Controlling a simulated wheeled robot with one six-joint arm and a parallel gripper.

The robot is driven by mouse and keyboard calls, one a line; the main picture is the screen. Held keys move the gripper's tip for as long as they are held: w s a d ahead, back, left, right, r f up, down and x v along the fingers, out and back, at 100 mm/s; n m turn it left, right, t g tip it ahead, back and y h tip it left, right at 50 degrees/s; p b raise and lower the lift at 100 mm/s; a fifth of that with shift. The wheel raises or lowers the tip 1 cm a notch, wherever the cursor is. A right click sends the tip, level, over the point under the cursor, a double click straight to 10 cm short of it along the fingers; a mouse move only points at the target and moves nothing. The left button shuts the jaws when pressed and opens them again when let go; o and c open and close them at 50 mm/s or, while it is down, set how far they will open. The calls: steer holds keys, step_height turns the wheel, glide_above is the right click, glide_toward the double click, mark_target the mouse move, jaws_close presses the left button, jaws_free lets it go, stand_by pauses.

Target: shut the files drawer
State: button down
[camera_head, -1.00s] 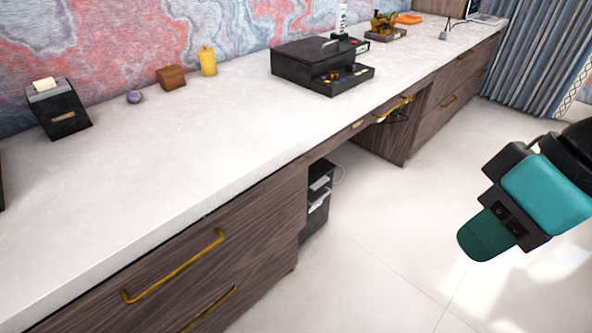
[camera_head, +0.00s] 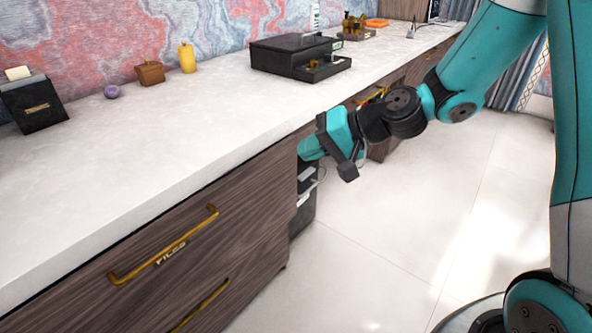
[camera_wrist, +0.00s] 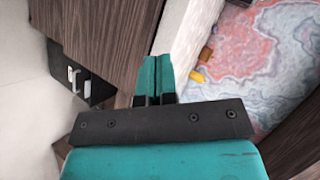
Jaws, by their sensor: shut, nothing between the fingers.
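The files drawer (camera_head: 200,252) is a brown wood front in the near cabinet. My gripper (camera_head: 304,149) is shut and empty, with teal fingertips near the cabinet's upper right corner, just under the counter edge. Whether it touches anything is unclear. In the wrist view the closed fingers (camera_wrist: 156,78) point past brown wood panels.
A white countertop (camera_head: 180,130) runs above the drawers, holding a black box organizer (camera_head: 295,55), a yellow bottle (camera_head: 187,58) and a small brown box (camera_head: 150,72). A dark unit (camera_head: 303,205) stands in the knee space. The pale floor (camera_head: 400,230) in front is clear.

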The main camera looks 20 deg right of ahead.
steer(key=w+d+f+m+t+h+b, duration=0.25)
steer(key=w+d+f+m+t, duration=0.45)
steer(key=d+f, duration=0.4)
steer(key=m+b, duration=0.1)
steer(key=b, duration=0.1)
glide_toward(292, 152)
steer(key=shift+g+y, duration=0.35)
steer(key=shift+g, duration=0.05)
steer(key=x, duration=0.6)
steer(key=shift+w+d, duration=0.1)
steer(key=shift+w, duration=0.05)
steer(key=shift+w+a, duration=0.25)
steer(key=shift+w, duration=0.15)
